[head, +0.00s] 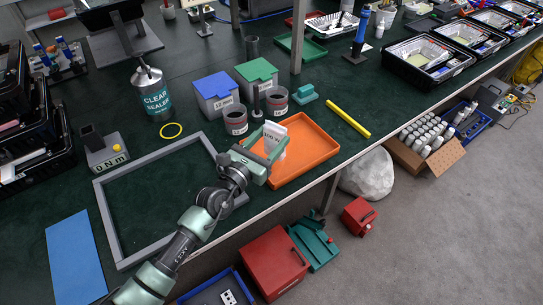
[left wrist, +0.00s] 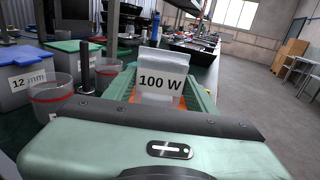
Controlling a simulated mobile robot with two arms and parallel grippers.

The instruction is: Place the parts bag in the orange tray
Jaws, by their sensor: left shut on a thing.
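The parts bag (left wrist: 162,75) is a whitish, clear bag labelled "100 W". My left gripper (head: 266,148) is shut on it. In the head view the bag (head: 275,139) stands upright between the fingers, over the left part of the orange tray (head: 315,143). I cannot tell whether the bag touches the tray floor. The tray lies near the front edge of the green bench, and its left side is partly hidden by my gripper. My right gripper is not in either view.
Grey cups (head: 236,120) and bins with blue (head: 214,84) and green lids stand behind the tray. A yellow tube (head: 347,118) lies to its right. A grey frame (head: 106,215) lies to the left. A sealer can (head: 152,92) stands behind the frame.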

